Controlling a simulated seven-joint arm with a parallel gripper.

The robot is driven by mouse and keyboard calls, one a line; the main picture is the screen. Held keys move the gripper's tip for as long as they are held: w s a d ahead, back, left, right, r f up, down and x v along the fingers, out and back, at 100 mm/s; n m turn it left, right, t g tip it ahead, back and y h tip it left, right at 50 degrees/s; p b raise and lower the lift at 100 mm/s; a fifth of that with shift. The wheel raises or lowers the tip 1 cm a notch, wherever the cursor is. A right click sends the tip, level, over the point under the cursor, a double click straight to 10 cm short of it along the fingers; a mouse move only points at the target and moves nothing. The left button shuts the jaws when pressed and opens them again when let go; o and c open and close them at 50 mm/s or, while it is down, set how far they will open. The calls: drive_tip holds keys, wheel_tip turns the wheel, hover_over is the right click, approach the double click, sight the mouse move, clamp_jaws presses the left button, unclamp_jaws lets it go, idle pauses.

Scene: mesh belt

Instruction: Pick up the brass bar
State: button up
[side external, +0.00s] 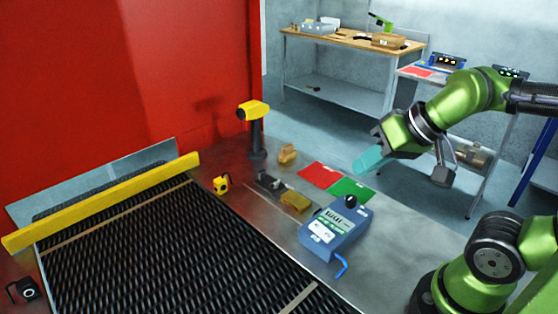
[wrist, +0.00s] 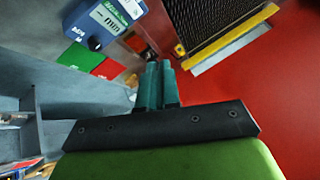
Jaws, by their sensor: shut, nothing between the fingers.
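A small brass-coloured block (side external: 296,202), which I take to be the brass bar, lies on the metal table between the belt and the blue meter. In the wrist view, a brownish patch (wrist: 135,42) beside the meter seems to be the same block, partly unclear. My gripper (side external: 362,166), with teal fingers, is up in the air to the right of the block, apart from it and above the table. In the wrist view, the fingers of my gripper (wrist: 155,66) are close together with nothing held.
A blue meter (side external: 335,228) stands right of the block. Red (side external: 318,175) and green (side external: 351,190) mats lie behind it. A dark fixture (side external: 270,183), a tan lump (side external: 288,154) and a yellow-headed scanner (side external: 254,112) stand nearby. The mesh belt (side external: 160,250) has a yellow rail (side external: 105,200).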

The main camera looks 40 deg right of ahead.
drive_tip(key=o, duration=1.3)
drive_tip(key=n+g+h, duration=0.2)
drive_tip(key=n+g, duration=0.2)
drive_tip(key=g, duration=0.3)
hover_over(296, 199)
drive_tip(key=f, duration=1.8)
drive_tip(key=shift+w+d+f, duration=0.1)
drive_tip(key=shift+d, duration=0.3)
drive_tip(key=shift+a+f, duration=0.2)
drive_tip(key=shift+f, duration=1.15)
drive_tip(key=shift+a+f, duration=0.2)
drive_tip(key=shift+f, duration=1.15)
